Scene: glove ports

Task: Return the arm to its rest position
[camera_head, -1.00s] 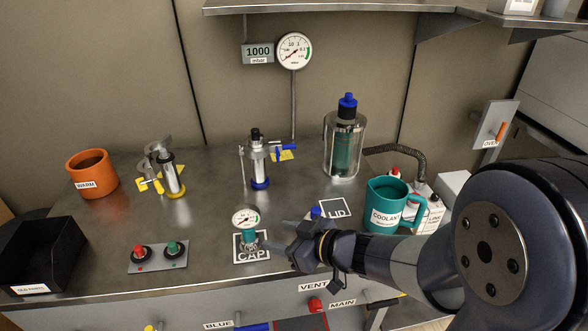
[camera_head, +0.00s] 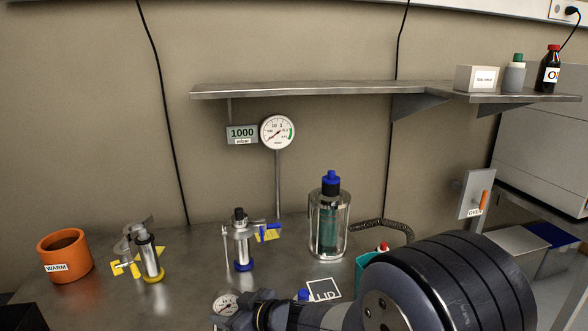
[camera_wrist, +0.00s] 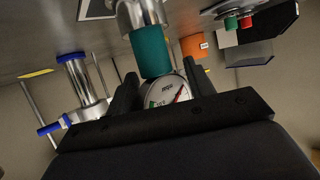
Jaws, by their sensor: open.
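My gripper (camera_head: 224,321) shows at the bottom edge of the head view, beside the small round gauge (camera_head: 226,303) with its white dial. The lower part of my gripper is cut off there. In the wrist view my gripper (camera_wrist: 161,75) has its two dark fingers apart. The gauge (camera_wrist: 167,92) and its teal body (camera_wrist: 151,52) appear between or just beyond the fingers. I cannot tell whether a finger touches them. My arm reaches in from the lower right of the head view.
A clear vessel (camera_head: 329,225) with a blue top stands behind my arm. A metal valve post (camera_head: 241,240), a clamp stand (camera_head: 150,258) and an orange WARM pot (camera_head: 65,256) stand leftward. A shelf (camera_head: 330,90) overhangs the back. A teal jug (camera_head: 365,268) is partly hidden behind my arm.

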